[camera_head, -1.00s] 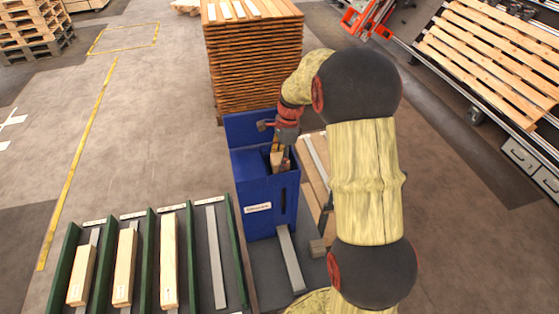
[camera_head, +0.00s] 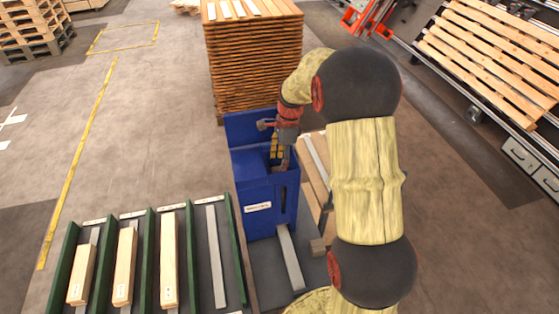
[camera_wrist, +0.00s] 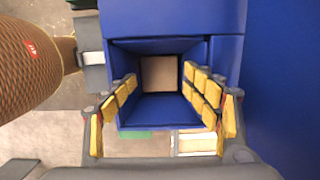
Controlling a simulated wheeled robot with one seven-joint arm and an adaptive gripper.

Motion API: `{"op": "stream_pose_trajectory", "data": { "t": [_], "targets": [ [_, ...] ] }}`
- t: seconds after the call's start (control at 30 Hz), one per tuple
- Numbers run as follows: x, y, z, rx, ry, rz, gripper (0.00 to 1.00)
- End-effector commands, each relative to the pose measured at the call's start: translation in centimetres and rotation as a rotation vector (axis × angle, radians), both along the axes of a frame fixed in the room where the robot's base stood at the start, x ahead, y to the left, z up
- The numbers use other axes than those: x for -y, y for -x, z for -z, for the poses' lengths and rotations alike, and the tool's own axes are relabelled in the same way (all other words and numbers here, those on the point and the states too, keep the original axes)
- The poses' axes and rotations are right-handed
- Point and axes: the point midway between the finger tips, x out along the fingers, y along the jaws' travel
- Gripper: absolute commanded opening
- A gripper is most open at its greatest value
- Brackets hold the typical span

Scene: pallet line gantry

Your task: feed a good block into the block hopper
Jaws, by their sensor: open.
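The blue block hopper (camera_head: 262,205) stands upright in the middle of the head view, with a white label and a front slot. My gripper (camera_head: 279,160) is at its open top. In the wrist view my gripper (camera_wrist: 161,88) is open, its yellow-padded fingers spread on either side of the square hopper mouth (camera_wrist: 160,112). Nothing is between the pads. A tan square face (camera_wrist: 160,74) shows down inside the blue walls; it looks like the end of the block, though its depth is hard to judge.
A rack with green dividers (camera_head: 152,262) holds several pale wooden pieces at the lower left; its rightmost lane shows a bare grey strip. A tall stack of boards (camera_head: 255,70) stands behind the hopper. A slatted pallet (camera_head: 490,55) lies at the upper right.

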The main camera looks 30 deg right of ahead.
Motion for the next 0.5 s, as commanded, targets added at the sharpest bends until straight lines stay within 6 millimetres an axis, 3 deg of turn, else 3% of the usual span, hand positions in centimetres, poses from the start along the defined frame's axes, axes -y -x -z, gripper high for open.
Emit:
{"op": "stream_pose_trajectory", "data": {
  "t": [0.27,0.5],
  "targets": [
    [0.2,-0.1,-1.3,0.003,0.001,0.000,0.65],
    [0.9,0.1,-5.9,0.005,0.001,0.002,0.65]
  ]
}}
